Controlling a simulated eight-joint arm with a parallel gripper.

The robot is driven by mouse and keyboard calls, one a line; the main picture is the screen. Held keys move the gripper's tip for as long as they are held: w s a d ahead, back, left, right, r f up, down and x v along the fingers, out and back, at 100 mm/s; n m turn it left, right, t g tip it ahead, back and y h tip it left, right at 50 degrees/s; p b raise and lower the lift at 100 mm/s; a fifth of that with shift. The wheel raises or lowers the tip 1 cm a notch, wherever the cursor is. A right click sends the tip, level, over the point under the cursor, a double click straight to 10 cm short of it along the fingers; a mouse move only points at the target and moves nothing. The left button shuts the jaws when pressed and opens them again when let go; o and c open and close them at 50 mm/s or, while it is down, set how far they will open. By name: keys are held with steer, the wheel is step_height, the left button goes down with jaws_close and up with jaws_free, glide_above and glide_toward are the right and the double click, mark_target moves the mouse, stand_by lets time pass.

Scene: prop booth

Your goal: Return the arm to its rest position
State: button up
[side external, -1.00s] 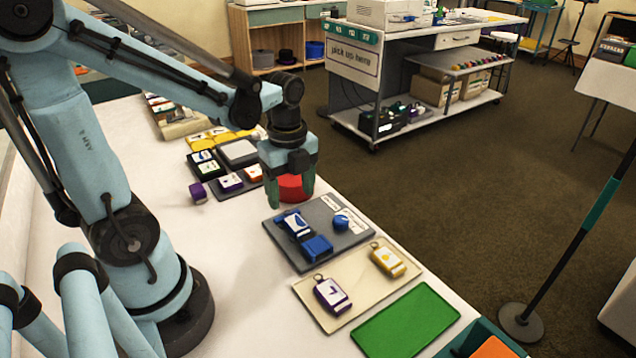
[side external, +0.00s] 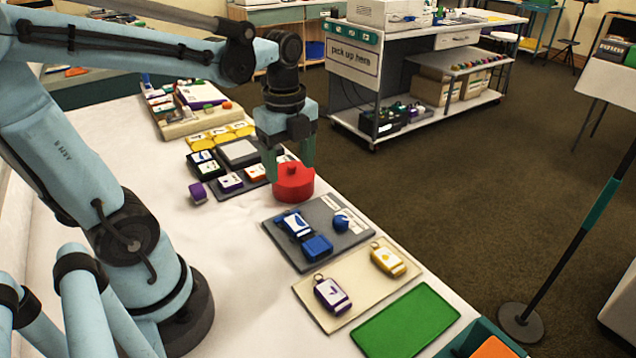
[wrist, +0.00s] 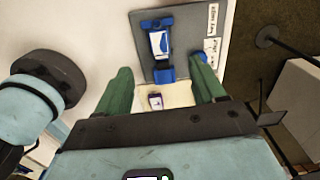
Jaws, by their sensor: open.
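My gripper (side external: 290,165) is above the white table (side external: 130,250), pointing down with its two green fingers apart.
A grey mat (side external: 345,245) with blue items lies in front of the block. Beyond it are a cream tray (side external: 318,300) with two tags and a green mat (side external: 405,322). Small boxes on a dark tray (side external: 222,193) are behind left. Open table lies left.

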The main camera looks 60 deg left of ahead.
steer(key=w+d+n+t, duration=0.1)
steer(key=d+n+t, duration=0.5)
steer(key=n, duration=1.1)
steer(key=shift+n+t, duration=0.3)
steer(key=shift+t, duration=0.2)
